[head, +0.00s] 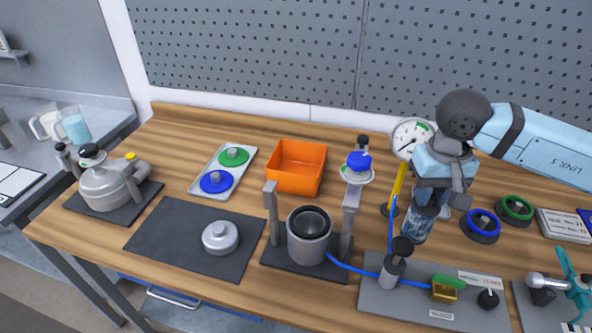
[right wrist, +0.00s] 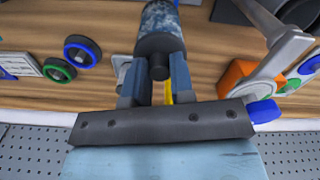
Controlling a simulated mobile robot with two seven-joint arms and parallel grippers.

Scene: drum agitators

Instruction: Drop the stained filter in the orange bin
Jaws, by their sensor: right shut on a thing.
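The stained filter (head: 416,227) is a mottled blue-grey cylinder, upright at the right of the head view. My right gripper (head: 428,197) is shut on its dark top end, from above. In the right wrist view the filter (right wrist: 162,20) points away between the two fingers of the gripper (right wrist: 155,75). I cannot tell whether its lower end touches the table. The orange bin (head: 297,190) stands at the back of the table, left of the filter, and looks empty. It also shows in part in the right wrist view (right wrist: 236,75). My left gripper is out of view.
Between bin and filter stand an open grey housing (head: 309,246) with two posts, a blue-capped piece (head: 358,163), a yellow post (head: 397,186) and a gauge (head: 411,137). A valve board (head: 400,298) lies in front. Blue (head: 480,228) and green (head: 514,210) rings lie right.

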